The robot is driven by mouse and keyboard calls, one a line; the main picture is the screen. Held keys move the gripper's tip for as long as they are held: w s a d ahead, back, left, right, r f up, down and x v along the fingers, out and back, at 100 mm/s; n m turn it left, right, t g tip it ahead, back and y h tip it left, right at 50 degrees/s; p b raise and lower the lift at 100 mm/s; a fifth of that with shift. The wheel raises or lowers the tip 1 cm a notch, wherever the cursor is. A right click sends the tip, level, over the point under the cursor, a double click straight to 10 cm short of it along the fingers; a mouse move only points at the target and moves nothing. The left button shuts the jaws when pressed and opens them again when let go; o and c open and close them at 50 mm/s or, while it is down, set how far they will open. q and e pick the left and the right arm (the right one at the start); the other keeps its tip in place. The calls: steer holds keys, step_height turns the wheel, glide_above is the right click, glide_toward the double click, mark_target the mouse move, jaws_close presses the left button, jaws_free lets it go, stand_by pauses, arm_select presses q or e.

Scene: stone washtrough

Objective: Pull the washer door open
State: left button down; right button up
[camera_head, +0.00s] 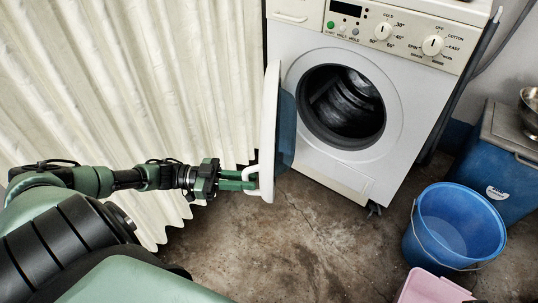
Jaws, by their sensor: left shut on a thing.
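The white washing machine (400,125) stands at the upper right of the head view, its front facing me. Its round door (269,110) is swung wide open to the left and is seen nearly edge-on, with blue-tinted glass on its inner side. The dark drum (345,105) shows through the opening and looks empty. My left gripper (250,179) is shut on the white door handle (266,190) at the door's lower outer edge. The fingertips are partly hidden by the handle. My right gripper is not in view.
A pleated cream curtain (130,75) hangs on the left, behind my arm. A blue bucket (455,228) and a pink container (430,288) stand on the floor at the lower right. A blue bin (495,170) stands behind them. Bare floor lies before the washer.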

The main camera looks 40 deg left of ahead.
arm_select(q)
steer(key=shift+w+a+v, duration=0.1)
steer(key=shift+w+v, duration=0.1)
steer(key=shift+v, duration=0.65)
steer(key=shift+w+a+v, duration=0.1)
steer(key=shift+w+v, duration=0.05)
steer(key=shift+v, duration=0.7)
steer(key=c, duration=1.6)
jaws_free()
steer(key=shift+c, duration=0.2)
